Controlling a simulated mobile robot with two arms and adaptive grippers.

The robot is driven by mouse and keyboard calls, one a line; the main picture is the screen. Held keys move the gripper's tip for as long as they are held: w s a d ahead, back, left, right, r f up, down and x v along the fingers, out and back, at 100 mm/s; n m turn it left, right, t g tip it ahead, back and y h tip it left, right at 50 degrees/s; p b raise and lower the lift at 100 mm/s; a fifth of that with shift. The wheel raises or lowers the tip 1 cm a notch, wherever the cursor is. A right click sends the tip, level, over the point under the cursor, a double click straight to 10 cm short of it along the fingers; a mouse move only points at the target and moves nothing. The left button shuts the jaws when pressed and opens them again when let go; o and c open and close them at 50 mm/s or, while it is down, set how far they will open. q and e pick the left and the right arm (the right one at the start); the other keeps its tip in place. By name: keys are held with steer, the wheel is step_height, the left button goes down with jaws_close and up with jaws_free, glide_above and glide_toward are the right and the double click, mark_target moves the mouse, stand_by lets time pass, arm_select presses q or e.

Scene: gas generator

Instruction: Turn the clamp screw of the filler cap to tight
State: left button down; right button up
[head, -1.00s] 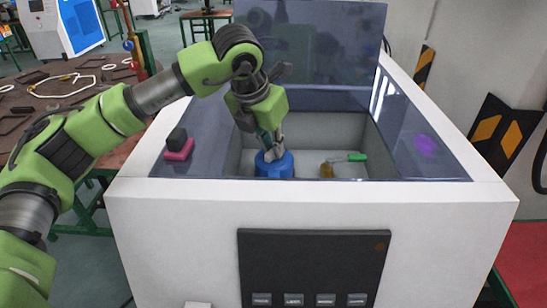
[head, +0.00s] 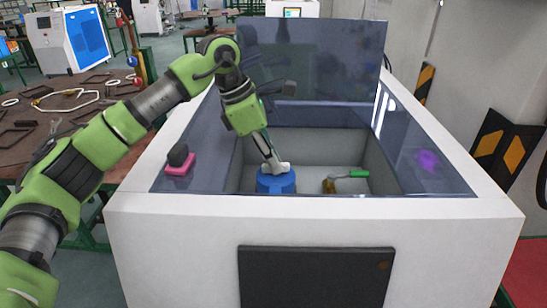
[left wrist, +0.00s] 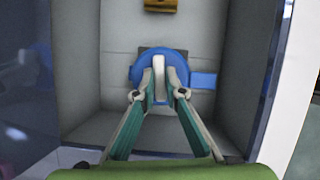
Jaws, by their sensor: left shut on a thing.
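The blue filler cap (head: 276,182) sits in the open bay of the white generator housing. In the left wrist view the round blue cap (left wrist: 140,73) has a pale upright clamp screw (left wrist: 159,78) across its middle. My left gripper (left wrist: 160,95) has its fingertips on either side of the screw and is shut on it. In the head view the left gripper (head: 276,168) reaches down into the bay from the left, and its fingertips hide most of the screw. My right gripper is in neither view.
A green-handled valve with a brass body (head: 329,186) stands right of the cap. The bay walls enclose the gripper, and the raised dark lid (head: 320,60) stands behind. A pink and black block (head: 179,165) sits on the left rim.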

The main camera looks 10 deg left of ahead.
arm_select(q)
steer(key=shift+m, duration=0.7)
steer(key=shift+m+g+p, duration=0.3)
steer(key=c, duration=2.1)
jaws_free()
steer(key=v, duration=1.2)
